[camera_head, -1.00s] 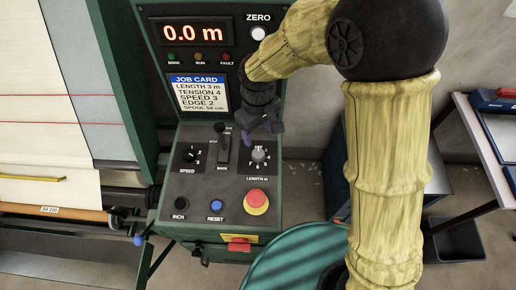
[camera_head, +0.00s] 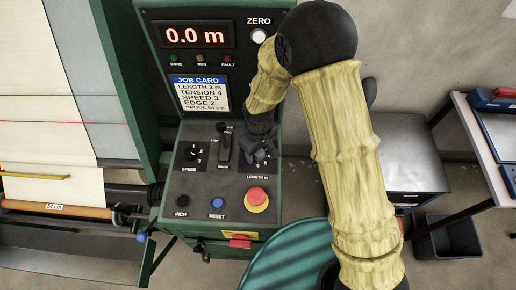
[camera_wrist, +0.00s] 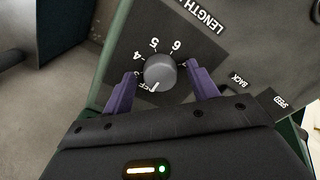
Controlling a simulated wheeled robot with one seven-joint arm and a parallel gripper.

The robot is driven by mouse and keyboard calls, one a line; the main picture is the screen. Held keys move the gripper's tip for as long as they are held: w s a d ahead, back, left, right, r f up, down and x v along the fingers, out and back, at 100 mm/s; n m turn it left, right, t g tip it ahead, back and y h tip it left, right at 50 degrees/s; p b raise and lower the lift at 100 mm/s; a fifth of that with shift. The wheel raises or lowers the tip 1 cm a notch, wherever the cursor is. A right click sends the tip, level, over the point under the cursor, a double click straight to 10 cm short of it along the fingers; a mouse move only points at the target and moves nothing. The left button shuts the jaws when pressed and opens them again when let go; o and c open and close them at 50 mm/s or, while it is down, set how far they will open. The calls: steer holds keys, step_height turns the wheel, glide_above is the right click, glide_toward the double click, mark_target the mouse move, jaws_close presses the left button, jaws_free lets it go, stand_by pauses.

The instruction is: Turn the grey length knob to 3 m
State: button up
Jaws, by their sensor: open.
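The grey length knob (camera_wrist: 160,71) shows in the wrist view on the dark panel, with a ring of white numbers around it. Its white pointer line is toward the OFF mark. My gripper (camera_wrist: 161,76) is open, with one purple finger on either side of the knob; a small gap seems to remain at the sides, though contact is hard to judge. In the head view my gripper (camera_head: 261,157) is over the length dial and mostly hides the knob. The job card (camera_head: 200,94) reads LENGTH 3 m. The display (camera_head: 195,35) reads 0.0 m.
The speed knob (camera_head: 194,152) and a black lever (camera_head: 224,147) stand left of my gripper. The inch button (camera_head: 182,200), blue reset button (camera_head: 217,203) and red stop button (camera_head: 257,196) are below it.

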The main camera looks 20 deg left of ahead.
steer(key=c, duration=1)
steer(key=shift+m, duration=0.4)
steer(key=m+b, duration=0.1)
steer(key=m, duration=0.2)
steer(key=shift+b, duration=0.35)
steer(key=m, duration=0.5)
steer(key=o, duration=1)
steer(key=shift+r, duration=0.1)
